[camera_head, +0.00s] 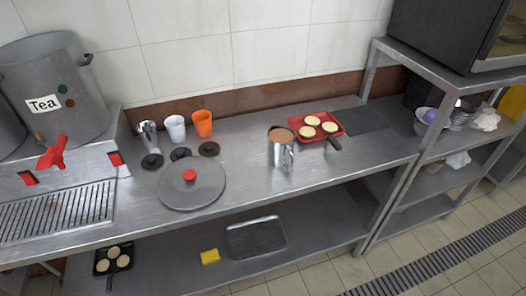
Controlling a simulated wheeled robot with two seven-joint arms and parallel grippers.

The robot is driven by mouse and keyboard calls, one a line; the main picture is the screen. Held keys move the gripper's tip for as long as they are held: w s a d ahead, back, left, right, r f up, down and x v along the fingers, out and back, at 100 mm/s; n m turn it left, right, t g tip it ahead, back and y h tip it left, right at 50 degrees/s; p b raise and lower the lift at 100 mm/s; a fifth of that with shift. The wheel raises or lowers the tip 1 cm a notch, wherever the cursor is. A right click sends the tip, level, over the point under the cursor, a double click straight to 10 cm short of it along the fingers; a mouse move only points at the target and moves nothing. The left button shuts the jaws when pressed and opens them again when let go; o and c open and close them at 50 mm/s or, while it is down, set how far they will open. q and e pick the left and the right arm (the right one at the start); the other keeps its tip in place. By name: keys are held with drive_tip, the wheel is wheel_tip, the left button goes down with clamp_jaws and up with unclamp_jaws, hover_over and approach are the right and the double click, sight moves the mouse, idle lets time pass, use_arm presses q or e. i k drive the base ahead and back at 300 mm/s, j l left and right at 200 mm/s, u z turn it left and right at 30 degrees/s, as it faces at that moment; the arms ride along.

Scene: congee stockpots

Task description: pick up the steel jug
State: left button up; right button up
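The steel jug (281,154) stands upright on the steel counter (255,190), right of the middle of the picture. It is shiny, and a brown surface shows at its open top. A handle seems to be on its near side, but it is too small to tell clearly. Neither of my grippers shows in the head view.
A red tray (335,127) with pale round pieces lies close behind and right of the jug. A round lid (205,187) with a red knob lies to its left, with cups (175,127) behind. A steel shelf rack (430,155) stands at right. The counter before the jug is clear.

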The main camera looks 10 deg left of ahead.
sight(281, 139)
drive_tip(key=i+l+u, duration=0.1)
drive_tip(key=l+u, duration=0.15)
drive_tip(key=u, duration=0.15)
drive_tip(key=l+u, duration=0.35)
drive_tip(key=i+l+u, duration=0.1)
drive_tip(key=u, duration=0.3)
drive_tip(key=l+u, duration=0.35)
